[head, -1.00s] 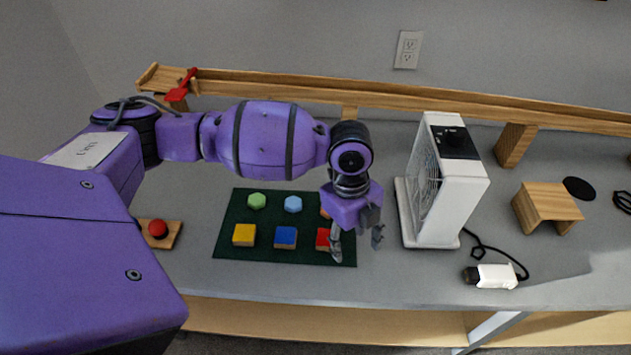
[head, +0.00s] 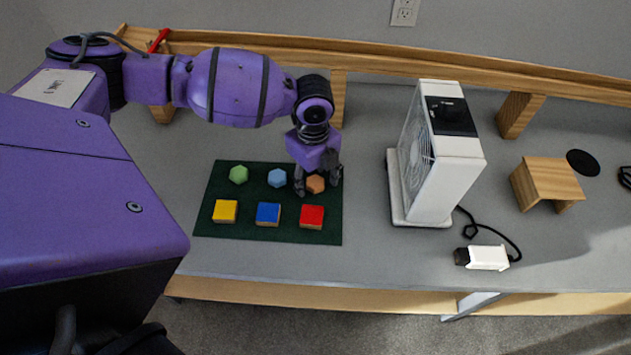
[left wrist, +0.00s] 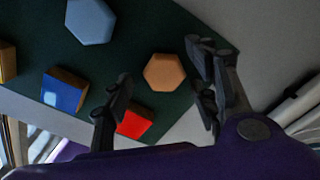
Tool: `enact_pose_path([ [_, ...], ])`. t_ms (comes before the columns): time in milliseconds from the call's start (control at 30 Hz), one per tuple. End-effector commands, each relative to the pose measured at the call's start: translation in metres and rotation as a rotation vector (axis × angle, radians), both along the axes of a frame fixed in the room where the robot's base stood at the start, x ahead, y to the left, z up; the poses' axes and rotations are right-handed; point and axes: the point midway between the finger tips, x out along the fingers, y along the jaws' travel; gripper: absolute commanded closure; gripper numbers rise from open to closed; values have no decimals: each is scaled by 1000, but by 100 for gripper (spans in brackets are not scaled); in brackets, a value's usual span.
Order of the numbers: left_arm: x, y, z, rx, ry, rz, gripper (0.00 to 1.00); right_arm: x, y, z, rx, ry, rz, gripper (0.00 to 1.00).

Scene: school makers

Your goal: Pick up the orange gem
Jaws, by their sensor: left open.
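The orange gem (head: 315,184) is a flat hexagonal piece at the right end of the back row on the dark green mat (head: 262,243). In the left wrist view the orange gem (left wrist: 164,72) lies between and a little beyond the fingers, untouched as far as I can see. My left gripper (head: 319,181) is open, pointing down around the gem's place. Its two fingers also show apart in the left wrist view (left wrist: 160,85). My right gripper is in neither view.
Also on the mat are a green hexagon (head: 238,174), a blue hexagon (head: 277,178), and yellow (head: 225,210), blue (head: 268,213) and red (head: 312,215) blocks. A white fan heater (head: 437,160) stands right of the mat. A wooden ledge (head: 390,68) runs behind.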

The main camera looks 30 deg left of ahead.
Motion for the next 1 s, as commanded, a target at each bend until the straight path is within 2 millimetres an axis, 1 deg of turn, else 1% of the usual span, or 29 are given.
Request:
enact_pose_path([
  [67, 0, -1, -5, -1, -1, 0, 46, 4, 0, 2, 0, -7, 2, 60],
  [233, 0, 0, -5, -1, -1, 0, 46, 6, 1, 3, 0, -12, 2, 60],
  [500, 0, 0, -4, -1, -1, 0, 82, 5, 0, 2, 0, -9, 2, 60],
  [567, 0, 0, -4, -1, -1, 0, 90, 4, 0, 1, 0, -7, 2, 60],
  [833, 0, 0, -3, -1, -1, 0, 90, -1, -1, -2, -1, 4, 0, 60],
  [1000, 1, 0, 9, 0, -2, 1, 90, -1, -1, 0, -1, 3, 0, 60],
])
